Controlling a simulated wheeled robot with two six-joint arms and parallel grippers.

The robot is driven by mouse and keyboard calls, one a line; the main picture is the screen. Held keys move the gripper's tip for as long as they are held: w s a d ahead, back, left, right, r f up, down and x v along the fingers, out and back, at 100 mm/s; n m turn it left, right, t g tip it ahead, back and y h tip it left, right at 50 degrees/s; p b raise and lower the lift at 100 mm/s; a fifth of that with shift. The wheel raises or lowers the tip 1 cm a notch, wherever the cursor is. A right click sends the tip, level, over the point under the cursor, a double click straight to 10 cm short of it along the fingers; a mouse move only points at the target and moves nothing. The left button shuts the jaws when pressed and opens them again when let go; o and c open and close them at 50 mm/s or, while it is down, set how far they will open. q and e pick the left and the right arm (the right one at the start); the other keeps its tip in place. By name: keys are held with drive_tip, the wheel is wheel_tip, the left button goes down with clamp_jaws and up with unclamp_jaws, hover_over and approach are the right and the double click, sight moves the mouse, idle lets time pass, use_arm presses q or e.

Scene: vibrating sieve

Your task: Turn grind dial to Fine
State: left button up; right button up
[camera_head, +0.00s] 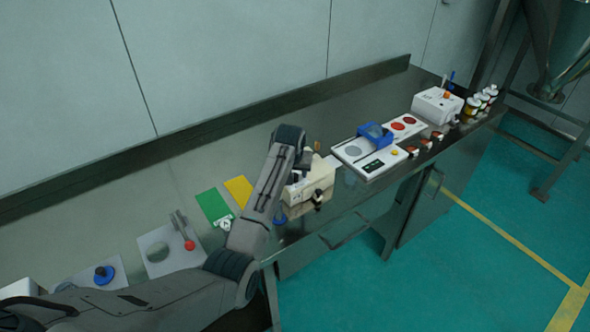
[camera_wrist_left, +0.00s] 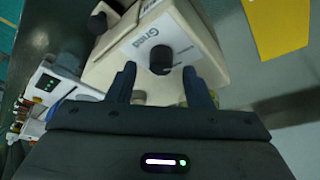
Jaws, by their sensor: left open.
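The grinder is a cream box; in the head view the grinder (camera_head: 322,177) stands near the bench's front edge, partly behind my left arm. In the left wrist view the grinder (camera_wrist_left: 105,72) has a white label reading "Grind" and a round black grind dial (camera_wrist_left: 161,59) on its face. My left gripper (camera_wrist_left: 160,78) is open, with one fingertip on either side of the dial in that view. I cannot tell whether the fingers touch it. The dial's setting is too small to read. My right gripper is not in view.
A green card (camera_head: 213,205) and a yellow card (camera_head: 238,190) lie left of the grinder. A white scale-like device (camera_head: 368,162) and a blue item (camera_head: 375,135) are to its right. A plate with a red-knobbed lever (camera_head: 188,243) is at the left. A wall backs the bench.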

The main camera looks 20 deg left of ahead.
use_arm(q)
drive_tip(key=shift+w+f, duration=0.25)
drive_tip(key=shift+f, duration=0.3)
drive_tip(key=shift+s, duration=0.3)
drive_tip(key=shift+w+f, duration=0.2)
drive_tip(key=shift+w, duration=0.05)
drive_tip(key=c, duration=1)
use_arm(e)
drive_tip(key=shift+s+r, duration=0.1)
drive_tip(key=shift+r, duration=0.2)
